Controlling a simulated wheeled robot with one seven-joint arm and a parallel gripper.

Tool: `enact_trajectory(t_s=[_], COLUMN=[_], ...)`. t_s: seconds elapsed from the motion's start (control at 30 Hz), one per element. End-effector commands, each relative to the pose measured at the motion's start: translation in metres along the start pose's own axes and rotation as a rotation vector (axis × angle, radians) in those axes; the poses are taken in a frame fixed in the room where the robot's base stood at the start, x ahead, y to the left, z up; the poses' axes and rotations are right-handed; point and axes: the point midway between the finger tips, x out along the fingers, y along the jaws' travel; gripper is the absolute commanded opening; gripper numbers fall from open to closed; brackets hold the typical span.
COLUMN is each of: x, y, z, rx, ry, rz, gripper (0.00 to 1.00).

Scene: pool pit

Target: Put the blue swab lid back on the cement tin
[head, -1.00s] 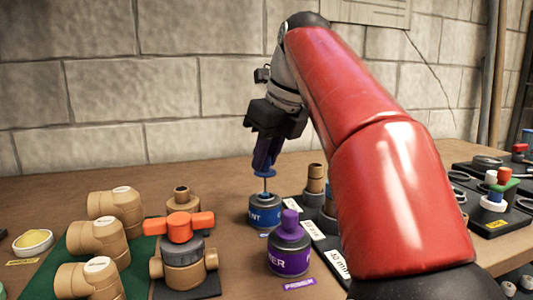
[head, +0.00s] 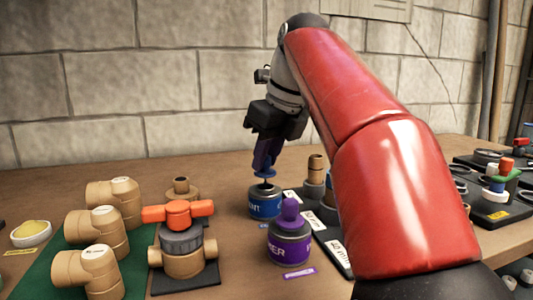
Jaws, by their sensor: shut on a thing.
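The cement tin (head: 264,204) is a blue-banded can with a grey top, standing on the bench near the middle of the head view. My gripper (head: 267,158) is above it, its fingers shut on the blue swab lid (head: 265,174). The lid's disc is level and just above the tin's top. A short length of the dark swab stem shows between disc and tin, its lower end inside the tin's opening. The lid is apart from the tin's top by a small gap.
A purple primer tin (head: 290,240) stands close in front, to the right. An orange-handled valve (head: 181,240) and tan elbow fittings (head: 95,270) on a green mat are at left. A tray with tan fittings (head: 316,178) stands right of the tin. A shallow yellow-filled dish (head: 31,233) is far left.

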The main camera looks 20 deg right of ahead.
Motion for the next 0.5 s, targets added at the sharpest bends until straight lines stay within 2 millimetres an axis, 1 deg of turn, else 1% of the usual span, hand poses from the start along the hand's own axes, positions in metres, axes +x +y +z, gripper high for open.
enact_trajectory(t_s=[0.3,0.5], x=[0.0002,0.0047], y=[0.0000,0.0001], z=[-0.0002,-0.0022], rx=[0.000,0.000], ry=[0.000,0.000], rz=[0.000,0.000], gripper=[0.00,0.00])
